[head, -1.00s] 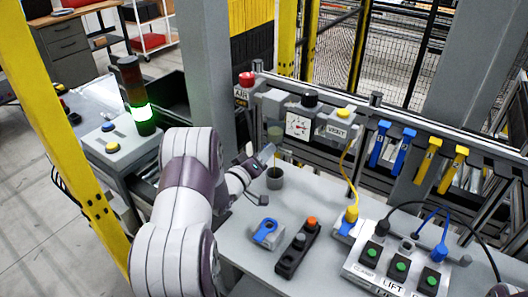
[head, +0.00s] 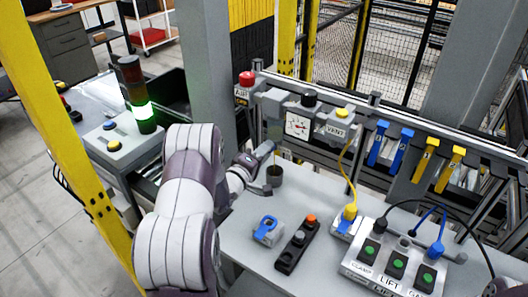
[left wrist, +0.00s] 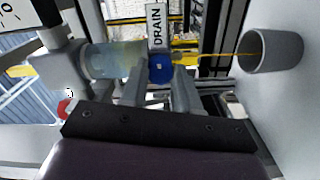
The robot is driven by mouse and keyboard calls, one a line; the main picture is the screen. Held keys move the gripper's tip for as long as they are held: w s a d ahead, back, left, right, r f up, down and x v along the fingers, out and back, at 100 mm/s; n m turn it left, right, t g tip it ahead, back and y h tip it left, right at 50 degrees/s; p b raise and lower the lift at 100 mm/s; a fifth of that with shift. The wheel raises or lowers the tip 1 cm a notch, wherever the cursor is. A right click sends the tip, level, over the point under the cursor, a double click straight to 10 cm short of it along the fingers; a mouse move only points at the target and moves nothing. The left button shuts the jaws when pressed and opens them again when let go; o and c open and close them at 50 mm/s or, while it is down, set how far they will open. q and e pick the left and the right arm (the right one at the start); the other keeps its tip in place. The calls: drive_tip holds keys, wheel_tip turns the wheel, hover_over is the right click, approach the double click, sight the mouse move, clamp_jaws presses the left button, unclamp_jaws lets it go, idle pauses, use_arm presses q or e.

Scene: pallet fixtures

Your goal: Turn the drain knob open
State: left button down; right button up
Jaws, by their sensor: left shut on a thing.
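The drain knob (left wrist: 160,69) is a small blue knob below the white DRAIN label (left wrist: 156,25) in the left wrist view. It sits at the end of the clear filter bowl (left wrist: 115,60). My left gripper (left wrist: 159,80) is shut on the knob, with one finger on each side. In the head view the left gripper (head: 265,150) is beside the filter bowl (head: 275,132), above the grey cup (head: 274,176); the knob is hidden there by the gripper.
The cup also shows in the left wrist view (left wrist: 271,50). The pressure gauge (head: 298,125) and VENT valve (head: 338,125) are just right of the bowl. A blue padlock-like part (head: 268,231), a button strip (head: 296,245) and a LIFT button box (head: 395,262) stand on the table.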

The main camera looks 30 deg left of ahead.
use_arm(q)
drive_tip(key=shift+f, duration=0.15)
drive_tip(key=c, duration=0.8)
unclamp_jaws()
drive_tip(key=shift+d, duration=0.1)
drive_tip(key=s, duration=0.4)
drive_tip(key=s+b, duration=0.1)
drive_tip(key=s, duration=0.3)
drive_tip(key=s+a+b, duration=0.1)
drive_tip(key=s, duration=0.3)
drive_tip(key=shift+s, duration=0.3)
